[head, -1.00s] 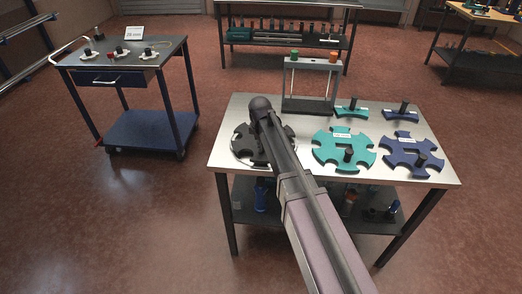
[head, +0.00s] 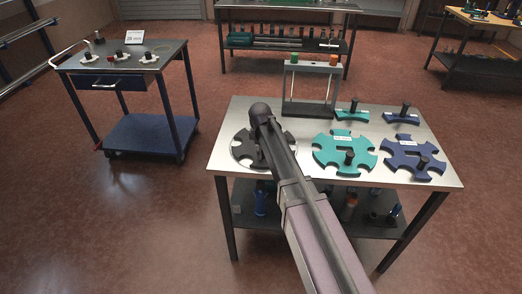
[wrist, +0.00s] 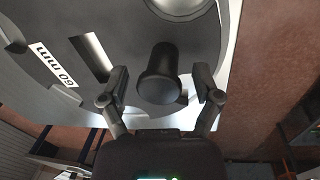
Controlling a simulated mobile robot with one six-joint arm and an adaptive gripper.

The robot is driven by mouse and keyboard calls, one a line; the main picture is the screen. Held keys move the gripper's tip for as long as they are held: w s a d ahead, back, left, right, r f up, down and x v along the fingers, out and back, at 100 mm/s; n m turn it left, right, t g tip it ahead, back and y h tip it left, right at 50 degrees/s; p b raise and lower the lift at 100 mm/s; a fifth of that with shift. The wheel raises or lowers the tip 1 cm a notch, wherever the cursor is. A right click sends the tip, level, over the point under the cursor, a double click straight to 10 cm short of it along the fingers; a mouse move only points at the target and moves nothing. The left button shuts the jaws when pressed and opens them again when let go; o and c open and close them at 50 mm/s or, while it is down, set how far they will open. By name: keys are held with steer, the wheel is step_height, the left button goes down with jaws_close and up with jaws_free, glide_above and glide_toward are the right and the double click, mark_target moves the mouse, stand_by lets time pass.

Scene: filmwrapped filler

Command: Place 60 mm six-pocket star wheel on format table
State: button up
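The grey star wheel (head: 240,149) lies flat at the left end of a steel-topped table (head: 305,186), partly hidden behind my arm in the head view. In the wrist view the wheel (wrist: 125,28) carries a white "60 mm" label (wrist: 55,66) and an upright black knob (wrist: 158,78). My gripper (wrist: 160,86) is open, with one finger on each side of the knob and visible gaps on both sides. In the head view the fingers are hidden by my arm. I cannot tell which table is the format table.
A teal star wheel (head: 345,168) and a blue one (head: 402,170) lie to the right, with smaller teal (head: 344,115) and blue (head: 402,119) pieces behind. A grey frame (head: 310,88) stands at the back edge. A trolley (head: 125,62) with small parts stands left, across clear floor.

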steer(key=shift+r, duration=0.2)
step_height(320, 180, up, 12)
steer(key=s+p, duration=0.1)
steer(key=p, duration=1.1)
steer(key=shift+s+a, duration=0.15)
steer(key=shift+s, duration=0.1)
steer(key=shift+f, duration=0.1)
stand_by(0.6)
steer(key=s+d+m+g, duration=0.1)
steer(key=s+d+m, duration=1.4)
steer(key=s+d, duration=0.6)
steer(key=shift+d+m, duration=0.4)
steer(key=shift+d, duration=0.55)
steer(key=shift+f, duration=0.1)
